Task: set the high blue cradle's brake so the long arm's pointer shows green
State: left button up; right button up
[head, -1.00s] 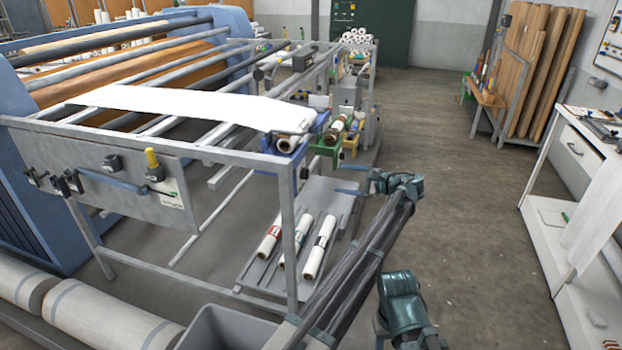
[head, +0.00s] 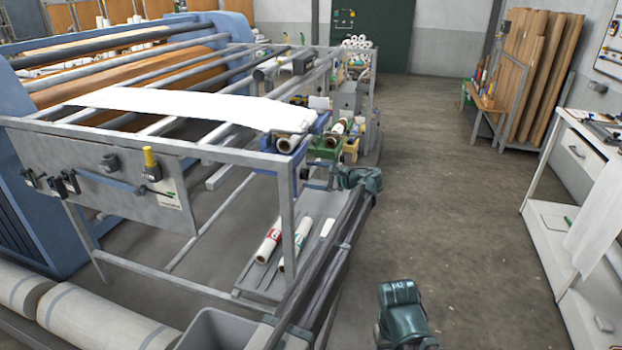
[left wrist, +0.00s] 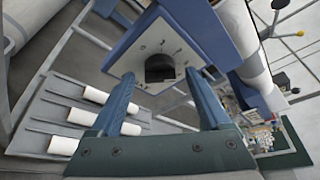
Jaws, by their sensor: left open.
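The high blue cradle (head: 283,148) sits at the front right corner of the roller frame with a roll end in it. In the left wrist view, the blue cradle (left wrist: 203,28) shows a pale square plate (left wrist: 148,52) with a dark round knob (left wrist: 160,69) and small marks around it. I cannot make out the pointer or its colour. My left gripper (left wrist: 160,82) is open and empty, its fingers on either side of the knob in the picture; I cannot tell if they touch.
A green cradle (head: 318,158) with a roll stands right of the blue one. The frame's corner post (head: 287,215) is close to my left gripper. White rolls (head: 295,245) lie on a low grey rack below. The floor to the right is clear.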

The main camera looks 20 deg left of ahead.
pick_arm(q)
jog(key=shift+w+a+f, duration=0.1)
jog(key=shift+a, duration=0.15)
grip_shut()
dwell(0.3)
jog(key=shift+f+n+t+y+b, duration=0.2)
jog(key=shift+n+t+y+b, duration=0.3)
jog(key=shift+n+b, duration=1.05)
jog(key=shift+f+n+t+y+b, duration=0.15)
jog(key=shift+n+t+y+b, duration=0.35)
jog(key=shift+n+b, duration=1)
jog(key=shift+n, duration=0.25)
